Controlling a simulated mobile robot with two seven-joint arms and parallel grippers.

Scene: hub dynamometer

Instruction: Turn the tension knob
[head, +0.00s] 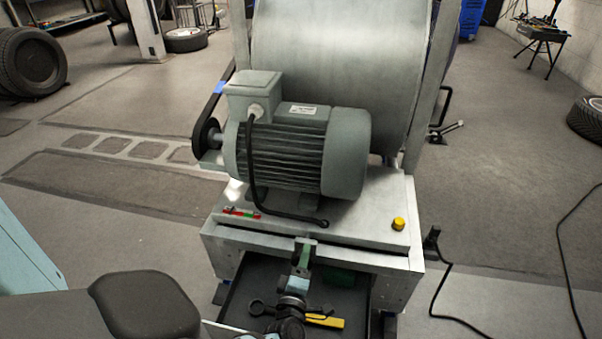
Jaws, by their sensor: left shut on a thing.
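The dynamometer's grey motor (300,150) sits on a pale metal base plate (360,215) in front of a large drum (338,70). My left gripper (303,250) reaches up from the bottom middle to the front edge of this plate. Its jaws are shut on the tension knob at that edge. The knob is mostly hidden by the fingers, so its marks and angle cannot be read. My right gripper is not in view.
A yellow button (398,224) stands at the plate's right. A small red and green strip (242,213) lies at its left. Below, an open dark tray holds a yellow-handled tool (325,322) and a green item (340,277). A black cable (440,290) runs down the right side.

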